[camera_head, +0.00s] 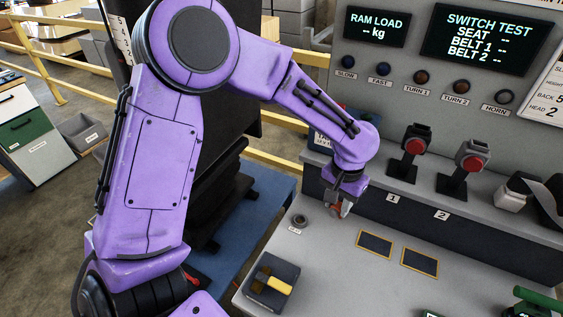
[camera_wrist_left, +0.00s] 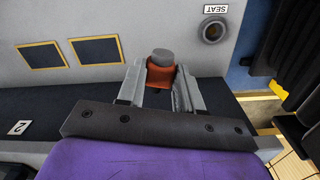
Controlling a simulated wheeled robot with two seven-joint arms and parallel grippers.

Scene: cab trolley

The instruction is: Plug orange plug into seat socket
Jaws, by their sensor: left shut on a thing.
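My left gripper (camera_head: 341,205) is shut on the orange plug (camera_head: 336,209), above the grey bench top. In the left wrist view the orange plug (camera_wrist_left: 161,74) sits between the two fingers of my left gripper (camera_wrist_left: 160,85), with its grey round end pointing away from the palm. The seat socket (camera_head: 299,220) is a dark ringed hole in the bench top, left of the plug in the head view. It also shows in the left wrist view (camera_wrist_left: 213,29), under a SEAT label, right of and apart from the plug. My right gripper is not in view.
Two yellow-framed dark pads (camera_head: 375,244) lie on the bench right of the socket. A dark box with a yellow part (camera_head: 272,283) stands at the front left. Two red-buttoned buckle stands (camera_head: 415,147) stand on the back ledge. Bench top around the socket is clear.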

